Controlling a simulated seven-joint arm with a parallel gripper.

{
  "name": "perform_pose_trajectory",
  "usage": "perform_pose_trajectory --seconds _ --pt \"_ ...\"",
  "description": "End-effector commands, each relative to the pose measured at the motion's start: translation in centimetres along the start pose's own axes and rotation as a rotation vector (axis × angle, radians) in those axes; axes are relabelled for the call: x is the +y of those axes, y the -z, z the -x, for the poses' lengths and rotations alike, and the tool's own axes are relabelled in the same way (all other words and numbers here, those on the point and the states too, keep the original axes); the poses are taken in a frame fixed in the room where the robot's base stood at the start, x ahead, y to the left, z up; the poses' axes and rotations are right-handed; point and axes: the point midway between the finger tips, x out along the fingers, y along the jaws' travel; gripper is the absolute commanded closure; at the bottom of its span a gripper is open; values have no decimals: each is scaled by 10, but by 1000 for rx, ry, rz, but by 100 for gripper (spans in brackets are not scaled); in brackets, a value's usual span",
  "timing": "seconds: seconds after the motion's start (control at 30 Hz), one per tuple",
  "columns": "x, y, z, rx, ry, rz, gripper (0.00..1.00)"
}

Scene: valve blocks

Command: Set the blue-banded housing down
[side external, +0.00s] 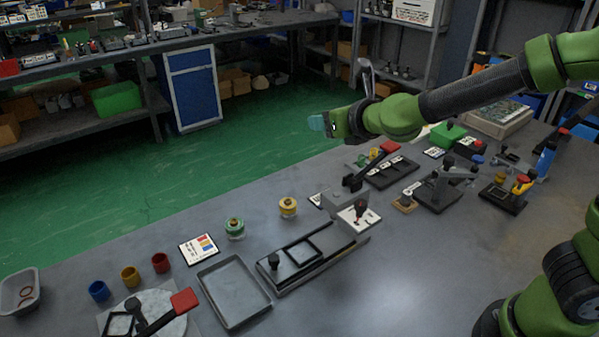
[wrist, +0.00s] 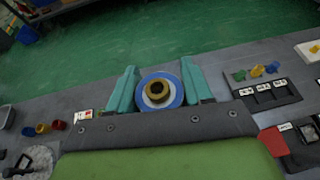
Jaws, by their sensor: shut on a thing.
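The blue-banded housing (wrist: 175,97) sits between the teal fingers of my gripper (wrist: 160,88) in the wrist view. I see it end-on: a blue outer ring, a pale ring inside it and a brassy centre with a dark opening. Both fingers are closed against its sides. In the side view my gripper (side external: 318,123) is held high above the bench, near its far edge, pointing left. The housing is not clearly visible there; the fingers seem to cover it.
A green-banded housing (side external: 235,229) and a yellow-banded one (side external: 288,207) stand on the bench (side external: 160,295). Lever clamps (side external: 440,185) crowd the right.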

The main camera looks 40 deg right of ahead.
Motion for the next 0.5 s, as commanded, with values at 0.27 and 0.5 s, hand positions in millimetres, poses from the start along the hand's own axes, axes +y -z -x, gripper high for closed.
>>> perform_pose_trajectory --seconds 0.27,0.5 --pt "-50 -1 65 -15 -63 12 86" --pt "-65 6 91 -29 -100 31 86"
